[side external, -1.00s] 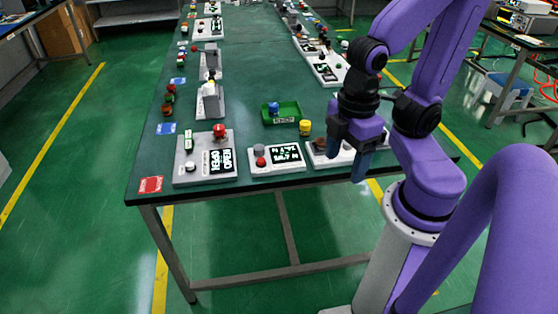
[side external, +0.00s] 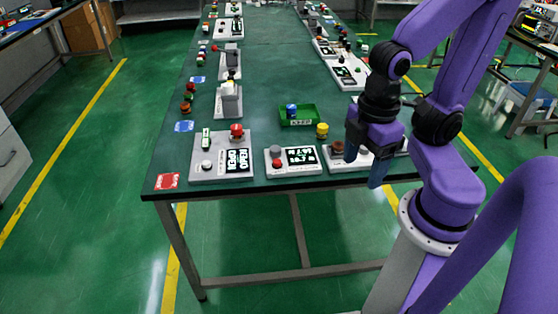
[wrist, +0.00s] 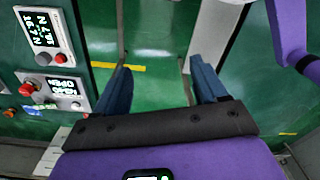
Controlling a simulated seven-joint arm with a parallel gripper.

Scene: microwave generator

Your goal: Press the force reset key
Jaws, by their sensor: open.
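A small white panel (side external: 309,171) sits near the table's front edge, with a grey button (side external: 275,150), a red button (side external: 277,163) and a black display (side external: 301,156) showing figures with an N. It also shows at the upper left of the wrist view (wrist: 68,72). I cannot read which button is the force reset key. My gripper (side external: 368,162) is open and empty, to the right of this panel and over the front edge. In the wrist view its two fingers (wrist: 163,88) stand apart with green floor between them.
Left of it stands a larger grey panel (side external: 205,178) with a red knob and an OPEN display. A third white panel (side external: 345,167) is partly hidden behind my gripper. A green tray (side external: 298,122) and yellow piece (side external: 322,130) lie behind. The table centre is clear.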

